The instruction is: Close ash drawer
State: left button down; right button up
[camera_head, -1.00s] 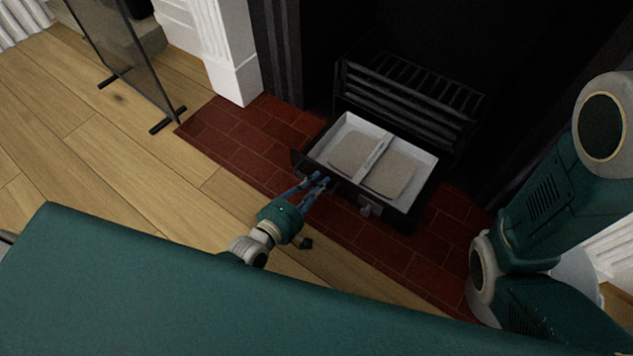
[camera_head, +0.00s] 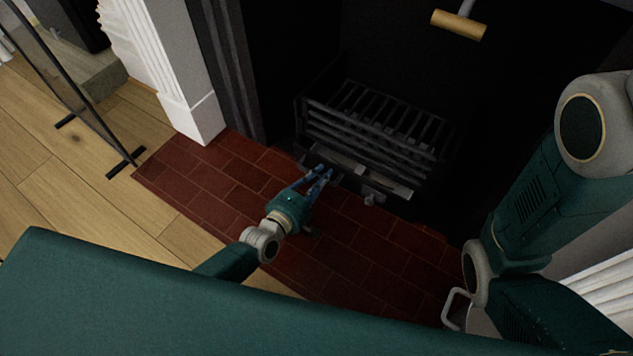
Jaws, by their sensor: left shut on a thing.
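The ash drawer (camera_head: 403,189) sits low under the black fire grate (camera_head: 375,125). Most of it is beneath the grate, and only a narrow strip of its pale inside shows at the front. A small knob (camera_head: 369,199) stands out from its dark front. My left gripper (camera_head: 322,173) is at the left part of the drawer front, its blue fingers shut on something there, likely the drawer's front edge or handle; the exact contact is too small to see. My right gripper is out of the picture; only my right arm shows at the right.
The red brick hearth (camera_head: 210,190) lies in front of the grate. A white mantel leg (camera_head: 190,115) and a dark-framed screen (camera_head: 70,85) stand at the left. A wooden handle (camera_head: 459,24) hangs at the top right.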

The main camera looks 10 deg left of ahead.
pick_arm(q)
jog(key=shift+w, duration=0.3)
jog(key=c, duration=2)
grip_release()
jog(key=o, duration=0.3)
jog(key=shift+w+d+f, duration=0.1)
jog(key=v, duration=1.2)
